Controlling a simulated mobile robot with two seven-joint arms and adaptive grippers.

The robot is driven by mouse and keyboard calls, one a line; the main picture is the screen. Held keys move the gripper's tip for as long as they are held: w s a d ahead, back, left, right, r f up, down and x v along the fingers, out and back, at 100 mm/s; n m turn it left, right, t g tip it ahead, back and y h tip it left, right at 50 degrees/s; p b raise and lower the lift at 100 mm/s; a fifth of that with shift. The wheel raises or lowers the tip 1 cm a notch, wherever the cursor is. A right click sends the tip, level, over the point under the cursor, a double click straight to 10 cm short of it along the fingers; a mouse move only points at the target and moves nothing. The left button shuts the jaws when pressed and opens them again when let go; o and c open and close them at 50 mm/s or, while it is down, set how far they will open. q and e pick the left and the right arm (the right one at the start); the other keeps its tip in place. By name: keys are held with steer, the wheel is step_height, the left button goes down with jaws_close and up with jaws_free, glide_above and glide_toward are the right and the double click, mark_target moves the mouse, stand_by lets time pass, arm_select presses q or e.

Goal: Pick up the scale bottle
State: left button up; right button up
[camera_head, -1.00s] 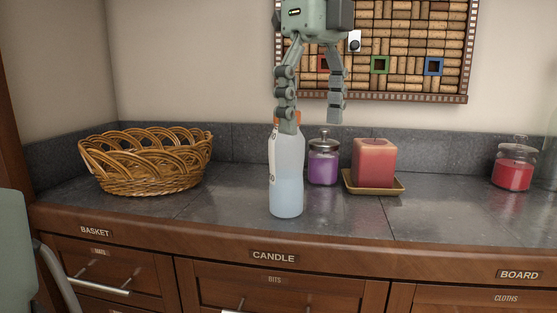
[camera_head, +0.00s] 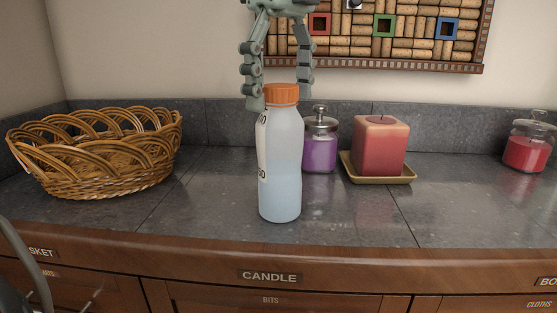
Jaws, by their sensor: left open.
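The scale bottle (camera_head: 283,160) stands upright on the dark stone counter, near its front edge. It is translucent with pale blue liquid, an orange cap (camera_head: 283,94) and a white marked strip on its left side. My left gripper (camera_head: 280,100) is above the bottle, pointing down, with its fingers spread to either side of the cap. The left finger reaches down beside the cap, and the right finger is just up and right of it. I cannot tell whether either finger touches the bottle. My right gripper is not in view.
A purple candle jar (camera_head: 320,151) is close behind the bottle on the right. A red candle (camera_head: 380,147) sits on a yellowish tray (camera_head: 352,175). A wicker basket (camera_head: 97,160) is at left, a red candle jar (camera_head: 526,153) at far right. A cork board (camera_head: 410,52) hangs behind.

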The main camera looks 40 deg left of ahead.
mark_target(279, 117)
arm_select(q)
steer(key=f, duration=0.1)
steer(key=s+f, duration=0.1)
steer(key=f, duration=0.1)
steer(key=shift+d+f, duration=0.15)
steer(key=shift+f, duration=0.15)
step_height(279, 117, down, 2)
steer(key=shift+w+f, duration=0.1)
steer(key=shift+w, duration=0.05)
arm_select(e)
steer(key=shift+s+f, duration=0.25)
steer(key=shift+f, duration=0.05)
arm_select(q)
steer(key=shift+c, duration=1)
steer(key=c, duration=1.4)
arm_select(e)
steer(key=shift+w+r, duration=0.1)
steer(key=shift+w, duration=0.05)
